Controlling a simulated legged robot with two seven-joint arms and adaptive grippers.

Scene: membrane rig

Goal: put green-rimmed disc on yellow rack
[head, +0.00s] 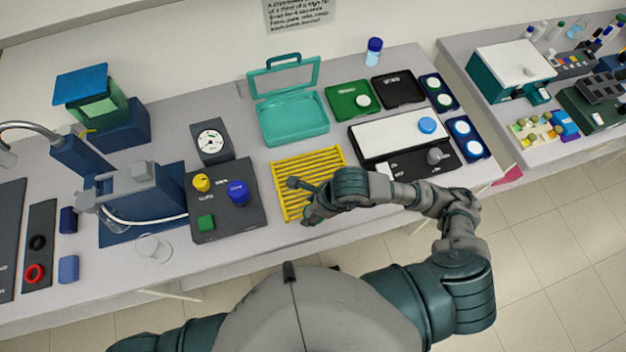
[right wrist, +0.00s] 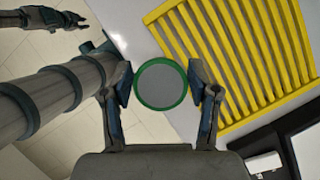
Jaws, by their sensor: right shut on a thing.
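The green-rimmed disc (right wrist: 161,84) has a grey face and sits between the two fingers of my right gripper (right wrist: 161,92), which is shut on it. In the head view my right gripper (head: 303,202) is over the front part of the yellow rack (head: 308,163), and I cannot make out the disc there.
A grey control panel (head: 220,222) with knobs stands left of the rack. A teal open case (head: 292,122) is behind it. A black-and-white device (head: 395,137) with a blue lid is to its right. The rack's visible slats are bare. The table's front edge is close.

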